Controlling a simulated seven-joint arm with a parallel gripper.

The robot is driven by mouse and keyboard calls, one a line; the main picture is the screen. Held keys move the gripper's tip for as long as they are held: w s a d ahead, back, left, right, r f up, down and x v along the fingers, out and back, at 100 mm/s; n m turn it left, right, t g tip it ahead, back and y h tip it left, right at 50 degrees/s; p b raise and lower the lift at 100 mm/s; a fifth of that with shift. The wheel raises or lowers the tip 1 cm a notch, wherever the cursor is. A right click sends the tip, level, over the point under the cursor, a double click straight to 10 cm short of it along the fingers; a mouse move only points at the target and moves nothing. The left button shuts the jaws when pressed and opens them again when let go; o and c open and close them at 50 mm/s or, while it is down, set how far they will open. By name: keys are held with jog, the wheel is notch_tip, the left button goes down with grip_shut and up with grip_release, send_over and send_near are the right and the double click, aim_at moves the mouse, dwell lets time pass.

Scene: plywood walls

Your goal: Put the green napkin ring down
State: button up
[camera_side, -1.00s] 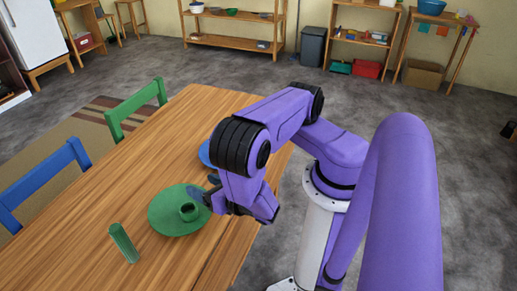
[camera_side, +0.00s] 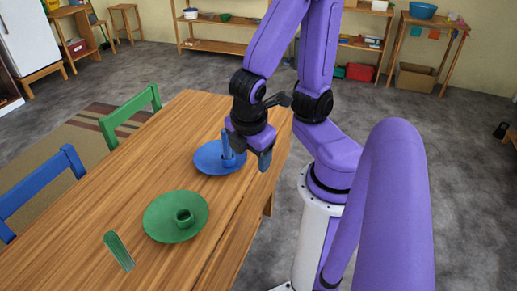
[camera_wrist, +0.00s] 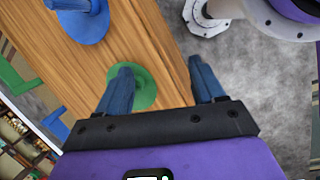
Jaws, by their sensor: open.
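The green napkin ring (camera_side: 184,216) rests on the green plate (camera_side: 157,219) in the side view, near the plate's middle. In the wrist view the green plate (camera_wrist: 148,92) is partly covered by my left finger, and I cannot make out the ring there. My gripper (camera_side: 250,152) is open and empty, raised above the table and apart from the ring, toward the blue plate in the side view. Its two fingers stand well apart in the wrist view (camera_wrist: 162,72).
A green rolled piece (camera_side: 119,251) is near the green plate. A green chair (camera_side: 130,119) and a blue chair (camera_side: 40,183) line the table's (camera_side: 110,200) left edge.

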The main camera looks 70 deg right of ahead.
jog(key=s+a+r+y, duration=0.1)
jog(key=s+a+r+m+y, duration=0.1)
jog(key=r+y, duration=0.1)
jog(key=shift+s+g, duration=0.2)
jog(key=shift+g, duration=0.2)
